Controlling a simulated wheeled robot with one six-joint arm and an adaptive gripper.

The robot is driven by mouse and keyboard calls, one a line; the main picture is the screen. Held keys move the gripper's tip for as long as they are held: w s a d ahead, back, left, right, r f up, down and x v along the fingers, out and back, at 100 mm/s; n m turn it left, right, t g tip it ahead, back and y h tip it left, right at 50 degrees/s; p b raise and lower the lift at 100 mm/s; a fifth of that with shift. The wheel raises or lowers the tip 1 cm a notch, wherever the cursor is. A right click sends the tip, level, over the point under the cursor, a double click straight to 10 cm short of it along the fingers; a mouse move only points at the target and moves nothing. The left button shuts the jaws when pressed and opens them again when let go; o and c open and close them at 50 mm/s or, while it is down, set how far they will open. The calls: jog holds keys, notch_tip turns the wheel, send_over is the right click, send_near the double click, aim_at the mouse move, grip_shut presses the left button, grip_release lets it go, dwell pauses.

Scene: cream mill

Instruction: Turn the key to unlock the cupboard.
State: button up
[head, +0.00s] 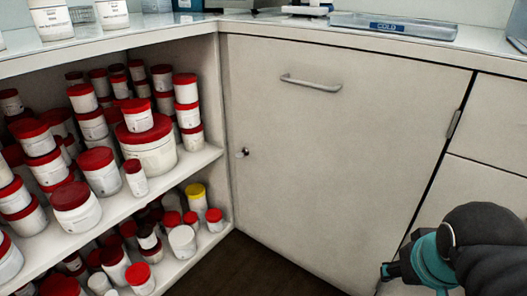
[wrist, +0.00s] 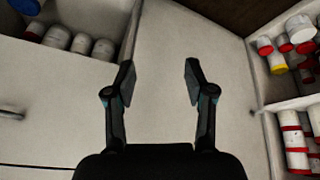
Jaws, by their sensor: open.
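The cupboard door (head: 340,150) is a large cream panel, shut, in the middle of the head view. A small key (head: 242,153) sticks out of the lock near the door's left edge. In the wrist view a small dark bit at the right of the door, which looks like the key (wrist: 252,112), lies well right of the fingers. My gripper (head: 388,273) is at the lower right of the head view, far from the key. In the wrist view my gripper (wrist: 158,75) has its two fingers apart with nothing between them.
A bar handle (head: 311,81) sits high on the door. Open shelves (head: 190,165) full of red-lidded jars stand close left of the key. The counter (head: 250,27) above carries a blue-labelled cold tray (head: 395,25). The space before the door is clear.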

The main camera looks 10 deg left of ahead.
jog(key=w+a+r+n+g+h+p, duration=0.1)
jog(key=w+a+r+n+h+p, duration=0.1)
jog(key=w+n, duration=0.35)
jog(key=w+a+r+n+g+h+p, duration=0.1)
jog(key=w+r+n+h+p, duration=0.15)
jog(key=w, duration=0.55)
jog(key=w+a+f+n+t+h+p, duration=0.2)
jog(key=w+a+n+h+p, duration=0.15)
jog(key=w+a+n, duration=0.55)
jog(key=n+t+y+p, duration=0.2)
jog(key=n+t+p, duration=0.4)
jog(key=n+t, duration=0.65)
send_near(237, 157)
jog(key=shift+n+g, duration=0.45)
jog(key=x, duration=1.1)
jog(key=shift+w+r, duration=0.15)
jog(key=shift+r, duration=0.2)
grip_shut()
